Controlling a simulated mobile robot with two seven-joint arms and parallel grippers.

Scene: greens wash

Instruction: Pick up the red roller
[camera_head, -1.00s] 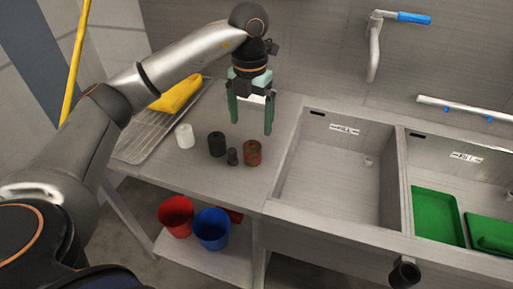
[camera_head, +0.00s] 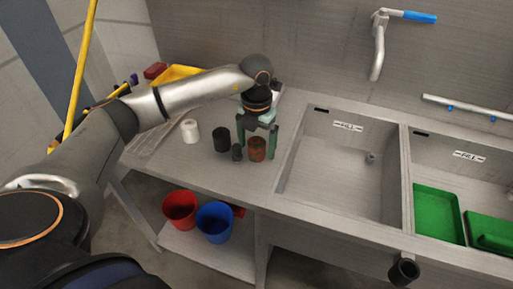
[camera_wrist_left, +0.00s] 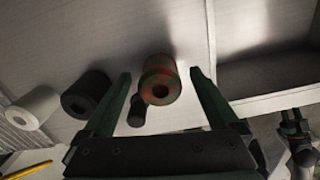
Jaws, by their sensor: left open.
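The red roller (camera_head: 257,150) is a short, reddish-brown upright cylinder on the counter left of the sink. In the left wrist view the red roller (camera_wrist_left: 160,80) shows a round hole in its end and lies between the fingertips. My left gripper (camera_head: 257,143) is open and points down, with one finger on each side of the roller. I cannot tell whether either finger touches it. The left gripper's fingers also show in the left wrist view (camera_wrist_left: 160,76).
A small dark cylinder (camera_head: 237,152) stands close left of the roller, near the left finger. A black roller (camera_head: 221,139) and a white roller (camera_head: 190,131) stand further left. The sink basin (camera_head: 340,175) is to the right. Red (camera_head: 180,208) and blue (camera_head: 214,222) buckets sit below.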

